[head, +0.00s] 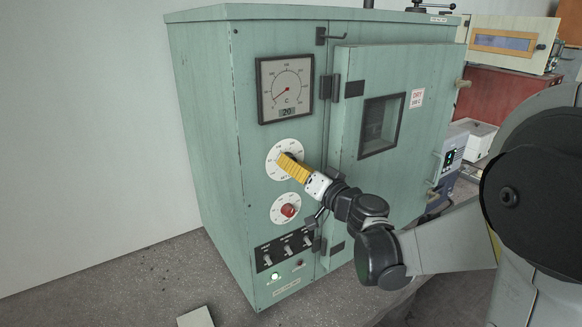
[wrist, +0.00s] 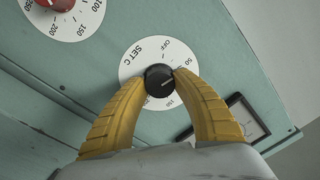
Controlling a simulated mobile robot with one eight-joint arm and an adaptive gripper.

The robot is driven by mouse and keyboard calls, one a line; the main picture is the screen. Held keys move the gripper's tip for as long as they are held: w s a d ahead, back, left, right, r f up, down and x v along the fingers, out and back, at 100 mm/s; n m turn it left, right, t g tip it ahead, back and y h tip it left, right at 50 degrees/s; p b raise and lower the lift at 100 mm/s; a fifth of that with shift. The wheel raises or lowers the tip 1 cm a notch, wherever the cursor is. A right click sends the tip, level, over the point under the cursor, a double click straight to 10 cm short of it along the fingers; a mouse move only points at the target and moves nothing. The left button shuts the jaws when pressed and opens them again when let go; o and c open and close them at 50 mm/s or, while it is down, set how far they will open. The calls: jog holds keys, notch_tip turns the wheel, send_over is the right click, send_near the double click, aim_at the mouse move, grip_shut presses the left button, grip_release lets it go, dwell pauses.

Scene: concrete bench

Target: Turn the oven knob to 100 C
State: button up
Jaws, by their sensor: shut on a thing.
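The green oven (head: 205,130) has a white round dial marked SET C (wrist: 132,65) on its front. A black knob (wrist: 159,80) sits at the dial's centre. OFF, 50 and 150 can be read around the dial; the fingers hide other marks. A pale line shows on the knob, but I cannot tell which mark it points at. My gripper (wrist: 160,76) has yellow fingers shut on the knob, one fingertip on each side.
A gauge (head: 286,88) above shows 20 on its small display. A second dial with a red knob (head: 288,210) is below, with switches (head: 285,248) under it. The oven door (head: 400,140) is closed, with a handle (head: 462,84) at right.

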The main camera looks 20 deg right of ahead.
jog(key=m+b, duration=0.1)
jog(key=m, duration=0.9)
jog(key=shift+m, duration=0.4)
jog(key=shift+t+h, duration=0.3)
jog(key=shift+h, duration=0.1)
jog(key=o, duration=1.2)
jog(key=shift+s, duration=0.1)
jog(key=v, duration=1.2)
jog(key=shift+d, duration=0.1)
